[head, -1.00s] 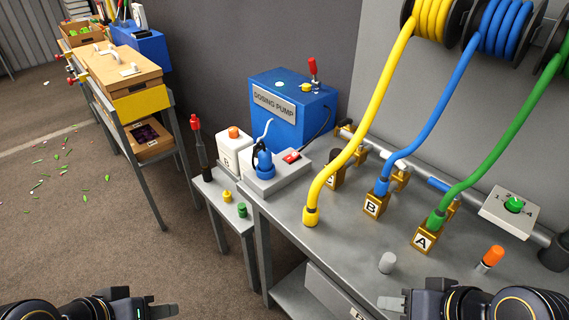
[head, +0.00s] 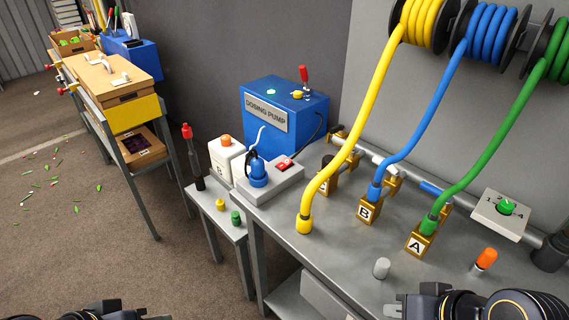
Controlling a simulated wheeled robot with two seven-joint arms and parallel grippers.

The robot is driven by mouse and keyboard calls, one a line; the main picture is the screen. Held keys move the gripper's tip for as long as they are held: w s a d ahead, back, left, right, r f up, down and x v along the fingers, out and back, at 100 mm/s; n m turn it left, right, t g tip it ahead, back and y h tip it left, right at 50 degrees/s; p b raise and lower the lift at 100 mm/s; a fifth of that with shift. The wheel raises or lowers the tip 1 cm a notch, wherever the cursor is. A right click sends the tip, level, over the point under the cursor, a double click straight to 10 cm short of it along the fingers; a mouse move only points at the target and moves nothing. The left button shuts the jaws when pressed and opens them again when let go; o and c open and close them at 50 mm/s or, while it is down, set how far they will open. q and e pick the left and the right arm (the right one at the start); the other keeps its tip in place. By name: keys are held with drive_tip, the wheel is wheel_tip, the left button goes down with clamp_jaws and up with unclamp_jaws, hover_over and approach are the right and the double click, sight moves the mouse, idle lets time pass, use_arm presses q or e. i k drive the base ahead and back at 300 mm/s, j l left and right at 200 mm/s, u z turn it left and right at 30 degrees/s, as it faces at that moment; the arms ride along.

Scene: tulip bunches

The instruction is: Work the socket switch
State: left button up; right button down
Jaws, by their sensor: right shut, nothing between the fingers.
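The socket switch is a red rocker (head: 284,163) on a light grey socket box (head: 268,184) at the left end of the grey bench. A blue plug (head: 258,172) sits in the box beside the switch, with a cable rising from it. The blue dosing pump (head: 286,113) stands behind, with a red lever on top. My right gripper (head: 392,308) is low at the bottom right, shut and empty, well apart from the switch. My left gripper (head: 160,318) only just shows at the bottom edge, and its fingers are mostly cut off.
Yellow, blue and green hoses (head: 497,150) hang over the bench (head: 335,246); the yellow one ends right of the socket box. A grey cap (head: 381,268) and an orange-topped cylinder (head: 484,261) stand near my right gripper. A low side table (head: 226,231) holds small caps.

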sight(284, 164)
drive_tip(key=i+j+z, duration=0.2)
drive_tip(key=j, duration=0.15)
drive_tip(key=i+j+z, duration=0.2)
drive_tip(key=j, duration=0.15)
drive_tip(key=i+j+z, duration=0.15)
drive_tip(key=j, duration=0.2)
drive_tip(key=i+j+z, duration=0.2)
drive_tip(key=j, duration=0.2)
drive_tip(key=j+z, duration=0.2)
drive_tip(key=j, duration=0.2)
drive_tip(key=j+z, duration=0.2)
drive_tip(key=j, duration=0.25)
drive_tip(key=i, duration=0.05)
